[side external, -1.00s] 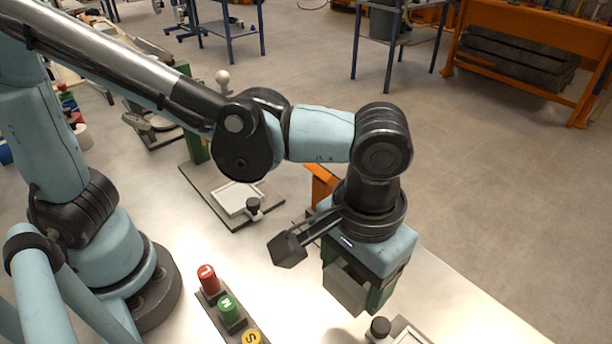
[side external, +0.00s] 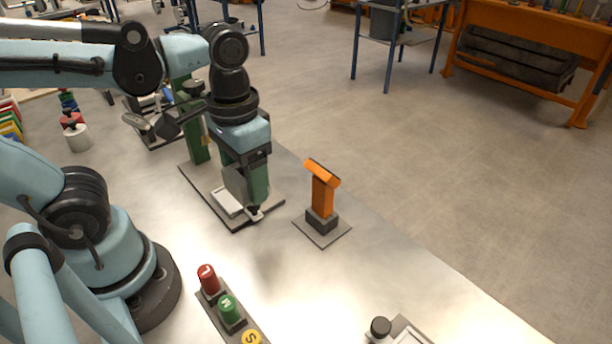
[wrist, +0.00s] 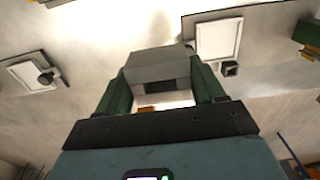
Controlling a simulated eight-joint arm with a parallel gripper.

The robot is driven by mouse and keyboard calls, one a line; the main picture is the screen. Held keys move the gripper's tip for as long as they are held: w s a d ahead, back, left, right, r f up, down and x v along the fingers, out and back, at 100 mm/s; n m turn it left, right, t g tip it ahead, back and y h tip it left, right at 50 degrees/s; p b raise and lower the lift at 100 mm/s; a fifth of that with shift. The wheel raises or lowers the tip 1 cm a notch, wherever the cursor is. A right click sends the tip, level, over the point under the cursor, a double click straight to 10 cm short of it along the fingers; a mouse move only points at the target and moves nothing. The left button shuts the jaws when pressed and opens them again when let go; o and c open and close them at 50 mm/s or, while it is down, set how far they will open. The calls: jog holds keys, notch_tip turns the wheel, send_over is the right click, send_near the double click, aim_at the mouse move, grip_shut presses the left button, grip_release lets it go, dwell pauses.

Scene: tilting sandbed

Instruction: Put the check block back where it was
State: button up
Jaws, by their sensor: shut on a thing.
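My gripper (side external: 247,188) points down and is shut on a plain grey check block (side external: 234,182). In the wrist view the block (wrist: 158,60) sits between the two green fingers of my gripper (wrist: 160,80).
A green post (side external: 195,130) and black knob (side external: 253,211) stand on the tray's base. An orange T-shaped stand (side external: 322,190) is to the right. Red (side external: 207,279), green (side external: 229,308) and yellow buttons line the front. Another knobbed tray (side external: 410,335) lies front right. Bare metal table lies between.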

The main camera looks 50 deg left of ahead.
jog(key=w+a+f, duration=0.1)
jog(key=a+f, duration=0.1)
jog(key=a, duration=0.1)
jog(key=w+a+f, duration=0.1)
jog(key=a+f, duration=0.1)
jog(key=a, duration=0.2)
jog(key=w+a+f, duration=0.1)
jog(key=a+f, duration=0.1)
jog(key=a, duration=0.1)
jog(key=shift+a+f, duration=0.35)
jog(key=shift+f, duration=2.05)
jog(key=shift+f, duration=0.45)
jog(key=o, duration=1)
jog(key=shift+w, duration=0.1)
